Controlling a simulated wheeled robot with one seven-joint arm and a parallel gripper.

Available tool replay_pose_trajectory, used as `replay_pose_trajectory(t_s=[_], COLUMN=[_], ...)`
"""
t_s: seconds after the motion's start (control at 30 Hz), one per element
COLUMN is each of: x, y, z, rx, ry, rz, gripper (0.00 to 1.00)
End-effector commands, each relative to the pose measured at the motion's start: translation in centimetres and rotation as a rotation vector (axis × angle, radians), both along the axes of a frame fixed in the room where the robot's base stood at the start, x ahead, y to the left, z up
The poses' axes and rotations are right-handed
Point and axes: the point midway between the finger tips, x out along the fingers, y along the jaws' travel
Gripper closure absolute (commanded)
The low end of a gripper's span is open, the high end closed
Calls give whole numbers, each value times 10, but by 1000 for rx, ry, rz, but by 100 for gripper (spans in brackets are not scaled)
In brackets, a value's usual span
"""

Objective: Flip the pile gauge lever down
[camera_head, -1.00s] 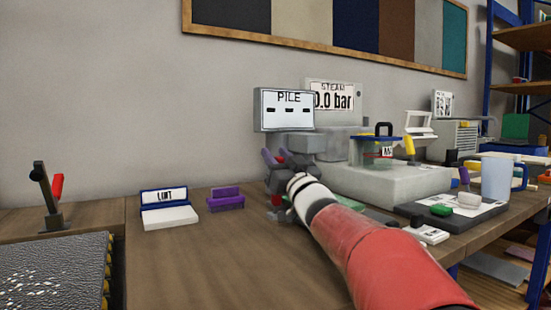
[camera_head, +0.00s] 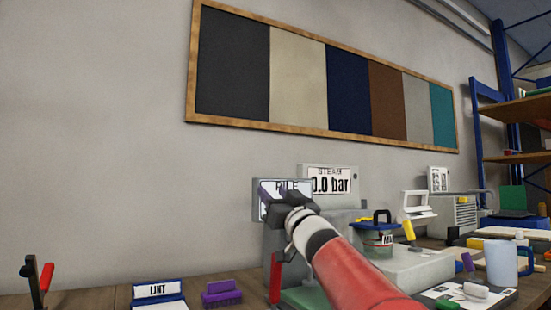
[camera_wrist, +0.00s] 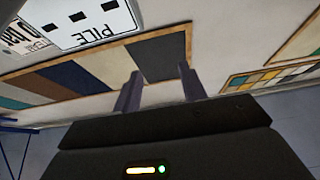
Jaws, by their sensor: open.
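The pile gauge is a grey unit with a white "PILE" display (camera_head: 268,187) left of centre in the head view. The display also shows upside down at the top left of the wrist view (camera_wrist: 95,22). A red bar (camera_head: 275,278) stands near vertical at the gauge's front, below my gripper; it looks like the lever, but its pivot is unclear. My gripper (camera_head: 275,188) is in front of the display and hides part of it. In the wrist view my gripper (camera_wrist: 160,88) has its two fingers apart with nothing between them. The red bar is not in that view.
Right of the gauge stand the steam display (camera_head: 331,181), a pot with a black handle (camera_head: 378,238) and a blue-grey mug (camera_head: 502,265). The wall above is clear up to the swatch board (camera_head: 298,65).

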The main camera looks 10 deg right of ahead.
Motion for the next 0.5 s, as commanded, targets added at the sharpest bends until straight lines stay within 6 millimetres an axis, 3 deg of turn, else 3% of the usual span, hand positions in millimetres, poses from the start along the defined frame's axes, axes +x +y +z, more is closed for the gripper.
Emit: replay_pose_trajectory(t_s=[0.03,0.2,0.5], x=[0,0,0], y=[0,-1,0], z=[19,51,70], rx=[-2,0,1], ry=[-3,-1,1], rz=[-2,-1,0], gripper=[58,58,58])
